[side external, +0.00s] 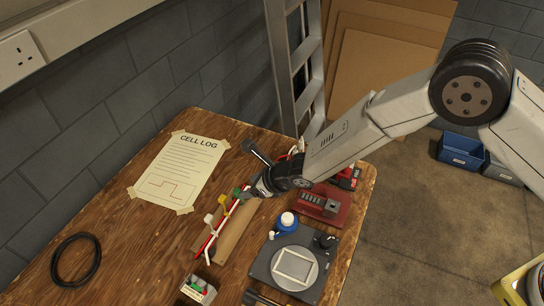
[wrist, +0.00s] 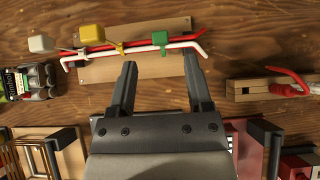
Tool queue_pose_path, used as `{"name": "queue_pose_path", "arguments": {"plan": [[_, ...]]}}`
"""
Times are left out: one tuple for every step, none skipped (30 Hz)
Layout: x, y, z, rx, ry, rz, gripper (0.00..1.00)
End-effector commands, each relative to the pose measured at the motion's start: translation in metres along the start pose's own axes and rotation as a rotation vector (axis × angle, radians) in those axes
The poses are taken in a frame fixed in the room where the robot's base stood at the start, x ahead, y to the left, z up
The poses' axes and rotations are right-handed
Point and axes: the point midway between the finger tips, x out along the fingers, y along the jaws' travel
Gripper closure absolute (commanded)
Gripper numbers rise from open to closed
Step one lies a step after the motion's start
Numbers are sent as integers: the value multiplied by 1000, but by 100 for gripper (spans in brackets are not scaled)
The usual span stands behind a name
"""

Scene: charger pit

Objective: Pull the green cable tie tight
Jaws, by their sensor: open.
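The green cable tie (wrist: 160,38) is looped around a red cable (wrist: 140,41) and a white cable (wrist: 140,48) over a light wooden board (wrist: 130,69). It is the rightmost of three ties, beside a yellow tie (wrist: 92,32) and a white tie (wrist: 40,43). In the side view the green tie (side external: 238,190) is just left of my gripper (side external: 254,191). In the wrist view my gripper (wrist: 159,63) is open and empty. Its fingertips lie either side of the green tie, just below it in the picture. I cannot tell their height above the cables.
A taped paper log (side external: 182,170) and a black cable coil (side external: 76,262) lie on the bench's left. A small box (side external: 198,289) is near the front.

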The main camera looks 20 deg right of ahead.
Motion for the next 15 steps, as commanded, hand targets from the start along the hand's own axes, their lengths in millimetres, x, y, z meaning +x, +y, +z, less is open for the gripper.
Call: {"name": "queue_pose_path", "arguments": {"plan": [[5, 0, 0, 0, 0, 1, 35], [8, 0, 0, 0, 1, 1, 35], [12, 0, 0, 0, 0, 1, 35], [15, 0, 0, 0, 0, 1, 35], [18, 0, -1, 0, 0, 1, 35], [22, 0, 0, 0, 0, 1, 35], [24, 0, -1, 0, 1, 1, 35], [27, 0, -1, 0, 1, 1, 35], [31, 0, -1, 0, 1, 1, 35], [33, 0, 0, 0, 1, 1, 35], [35, 0, 0, 0, 0, 1, 35], [38, 1, 0, 1, 1, 1, 35], [40, 1, 0, 0, 0, 1, 35], [42, 1, 0, 0, 0, 1, 35], [44, 1, 0, 0, 1, 1, 35]]}}
